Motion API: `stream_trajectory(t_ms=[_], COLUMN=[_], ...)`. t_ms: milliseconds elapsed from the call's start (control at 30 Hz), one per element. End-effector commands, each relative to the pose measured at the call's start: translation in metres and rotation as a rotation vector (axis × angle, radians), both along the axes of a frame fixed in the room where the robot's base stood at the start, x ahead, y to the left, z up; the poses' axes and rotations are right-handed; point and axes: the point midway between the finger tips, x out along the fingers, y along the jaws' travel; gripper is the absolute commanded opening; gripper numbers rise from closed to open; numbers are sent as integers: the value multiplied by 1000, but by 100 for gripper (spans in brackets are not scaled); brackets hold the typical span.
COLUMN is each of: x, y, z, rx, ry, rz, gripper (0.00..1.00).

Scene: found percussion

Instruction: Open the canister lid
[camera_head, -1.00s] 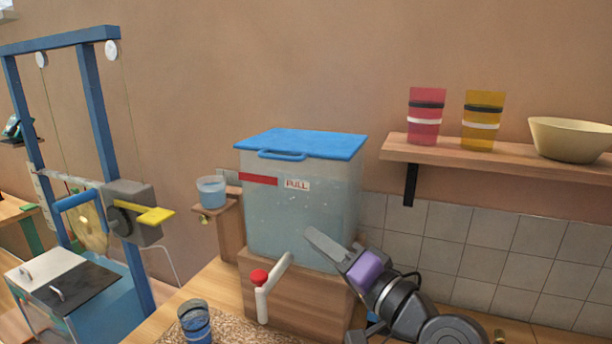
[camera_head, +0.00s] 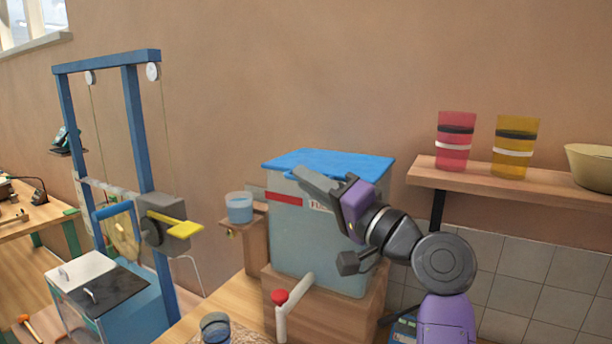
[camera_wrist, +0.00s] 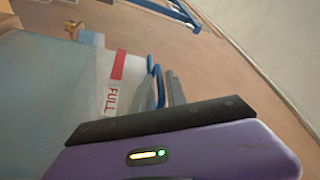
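The canister (camera_head: 300,240) is a large translucent bluish box with a red stripe and a "FULL" label, standing on a wooden block. Its blue lid (camera_head: 340,163) lies flat on top, closed. The lid's blue handle (camera_wrist: 155,82) shows in the wrist view right at my fingers; in the head view my gripper mostly covers it. My gripper (camera_head: 300,173) reaches in from the right, its fingertips at the lid's front edge. In the wrist view my grey fingers (camera_wrist: 163,92) lie close around or beside the handle; I cannot tell whether they grip it.
A red-knobbed white tap (camera_head: 281,297) projects below the canister. A small blue cup (camera_head: 239,208) stands on a ledge left of it. A shelf (camera_head: 520,186) with red and yellow cups and a bowl is at right. A blue frame (camera_head: 138,130) stands at left.

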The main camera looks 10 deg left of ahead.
Motion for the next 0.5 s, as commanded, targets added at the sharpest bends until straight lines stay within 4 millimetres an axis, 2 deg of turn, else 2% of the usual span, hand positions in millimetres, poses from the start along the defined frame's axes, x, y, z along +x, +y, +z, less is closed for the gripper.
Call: stream_trajectory(t_ms=[133, 400, 500], x=[6, 7, 7], y=[7, 8, 8], z=[2, 2, 2], rx=[1, 0, 0], ry=[1, 0, 0], rz=[-1, -1, -1], gripper=[18, 18, 0])
